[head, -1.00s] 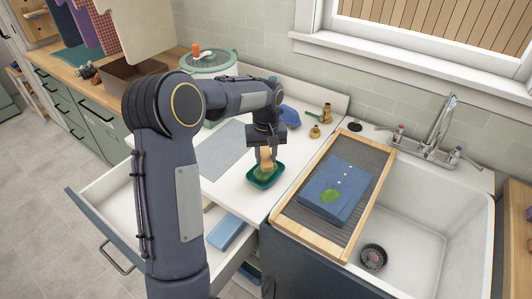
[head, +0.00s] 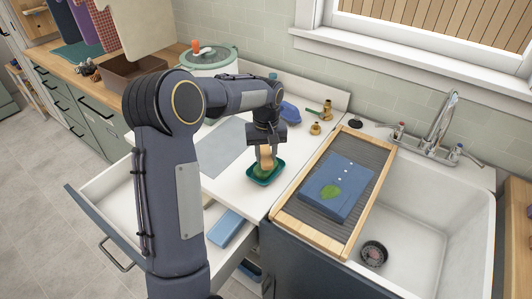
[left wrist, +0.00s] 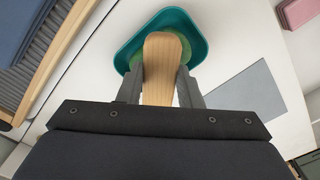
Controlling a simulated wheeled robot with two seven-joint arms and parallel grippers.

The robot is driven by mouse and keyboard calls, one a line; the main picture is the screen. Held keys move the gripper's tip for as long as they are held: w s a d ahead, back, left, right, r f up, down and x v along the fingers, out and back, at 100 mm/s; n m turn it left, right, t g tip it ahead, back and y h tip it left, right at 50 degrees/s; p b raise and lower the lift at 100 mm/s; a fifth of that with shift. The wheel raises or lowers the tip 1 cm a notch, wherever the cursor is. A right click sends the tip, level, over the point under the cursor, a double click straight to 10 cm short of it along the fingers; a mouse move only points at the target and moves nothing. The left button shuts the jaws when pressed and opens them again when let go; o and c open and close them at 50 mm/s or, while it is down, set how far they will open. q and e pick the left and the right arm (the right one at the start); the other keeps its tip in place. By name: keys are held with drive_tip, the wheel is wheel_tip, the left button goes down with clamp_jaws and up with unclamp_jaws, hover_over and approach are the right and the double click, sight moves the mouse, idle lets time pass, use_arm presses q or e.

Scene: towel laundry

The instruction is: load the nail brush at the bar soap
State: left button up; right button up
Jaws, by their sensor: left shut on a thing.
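My left gripper (head: 266,148) is shut on the wooden nail brush (head: 266,156) and points down over a teal dish (head: 264,175). In the left wrist view the brush's pale wooden back (left wrist: 161,68) lies between the two fingers. A green bar soap sits in the teal dish (left wrist: 128,50), and its edge (left wrist: 186,50) shows beside the brush. The brush's lower end is at the soap; its bristles are hidden, so I cannot tell whether they touch. My right gripper is out of view.
An open drawer (head: 112,192) is at the left. Brass fittings (head: 315,128) stand behind the dish.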

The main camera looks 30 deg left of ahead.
sight(266, 156)
use_arm(q)
drive_tip(key=shift+f, duration=0.5)
idle(1.1)
drive_tip(key=shift+r+p, duration=2.55)
drive_tip(key=shift+r, duration=1.05)
drive_tip(key=shift+f, duration=0.1)
